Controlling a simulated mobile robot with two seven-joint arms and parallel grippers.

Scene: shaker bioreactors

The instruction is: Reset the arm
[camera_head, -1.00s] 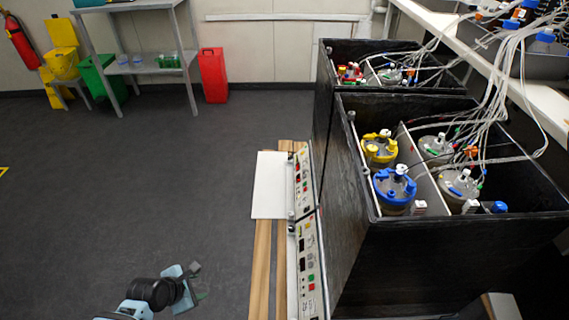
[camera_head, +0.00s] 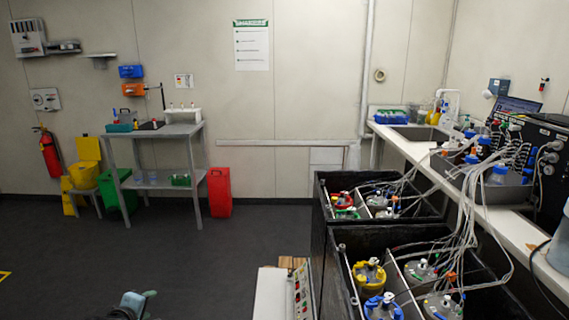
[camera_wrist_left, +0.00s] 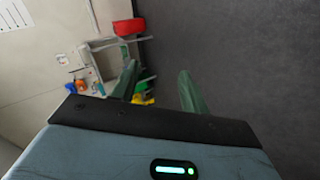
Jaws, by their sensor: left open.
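My left gripper (camera_head: 138,300) shows at the bottom edge of the head view, left of the middle, with most of its arm cut off below. In the left wrist view its two green fingers (camera_wrist_left: 158,85) stand wide apart with nothing between them, so it is open and empty. It is in the open space left of the black shaker boxes, apart from them. My right gripper is in neither view.
The black shaker boxes (camera_head: 331,247) with vessels and tubing stand on the right, beside a white bench (camera_head: 490,228). A grey trolley (camera_head: 160,131), a red bin (camera_head: 219,192) and yellow bin (camera_head: 88,150) stand at the back left. The floor (camera_head: 200,260) between is clear.

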